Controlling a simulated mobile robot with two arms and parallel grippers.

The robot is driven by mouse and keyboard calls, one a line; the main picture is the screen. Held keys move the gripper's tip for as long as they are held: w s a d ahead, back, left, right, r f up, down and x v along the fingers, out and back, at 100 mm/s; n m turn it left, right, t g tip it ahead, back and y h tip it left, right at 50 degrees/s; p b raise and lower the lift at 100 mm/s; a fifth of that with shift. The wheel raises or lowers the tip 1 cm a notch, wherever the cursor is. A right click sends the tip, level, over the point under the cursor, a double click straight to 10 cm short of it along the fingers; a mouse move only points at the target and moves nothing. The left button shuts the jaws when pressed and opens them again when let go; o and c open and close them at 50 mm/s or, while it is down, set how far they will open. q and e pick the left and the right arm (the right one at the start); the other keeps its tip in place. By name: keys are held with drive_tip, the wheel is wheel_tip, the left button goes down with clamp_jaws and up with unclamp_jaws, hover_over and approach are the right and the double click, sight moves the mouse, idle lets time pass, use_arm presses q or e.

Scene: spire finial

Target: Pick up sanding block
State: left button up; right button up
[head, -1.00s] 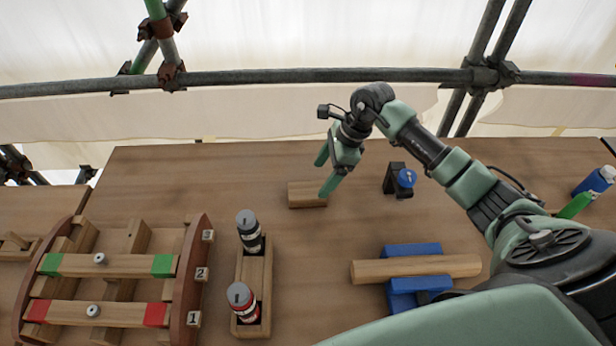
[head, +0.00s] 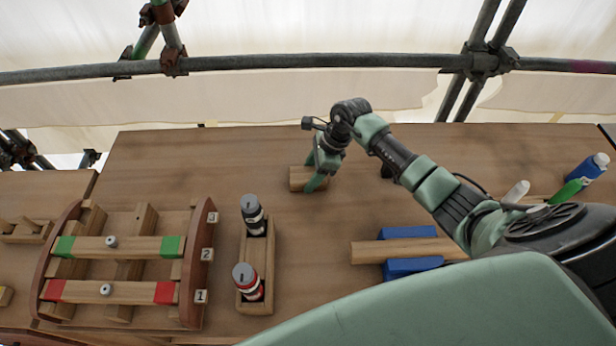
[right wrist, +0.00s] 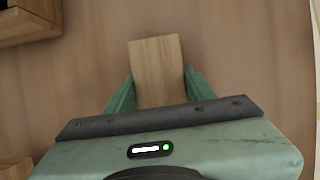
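The sanding block appears to be the plain wooden block (head: 298,178) lying on the table in the middle of the head view. My right gripper (head: 313,175) is open at the block's right part, with its fingers apart and pointing down. In the right wrist view the block (right wrist: 156,68) lies lengthwise between the two green fingers of the gripper (right wrist: 160,80), one on each side. The gaps beside it look narrow, and contact cannot be told. The block's near end is hidden behind the gripper body. My left gripper is not in view.
A wooden holder (head: 256,305) with a grey-capped bottle (head: 253,215) and a red-banded bottle (head: 248,282) stands left of the block. A wooden bar (head: 368,253) rests on blue supports (head: 413,266) at the right.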

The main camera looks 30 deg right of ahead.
sight(310, 174)
drive_tip(key=c, duration=0.7)
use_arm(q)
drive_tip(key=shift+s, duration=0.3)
use_arm(e)
drive_tip(key=shift+r, duration=0.1)
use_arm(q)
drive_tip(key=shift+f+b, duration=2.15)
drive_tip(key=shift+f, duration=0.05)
use_arm(e)
wheel_tip(310, 174, up, 20)
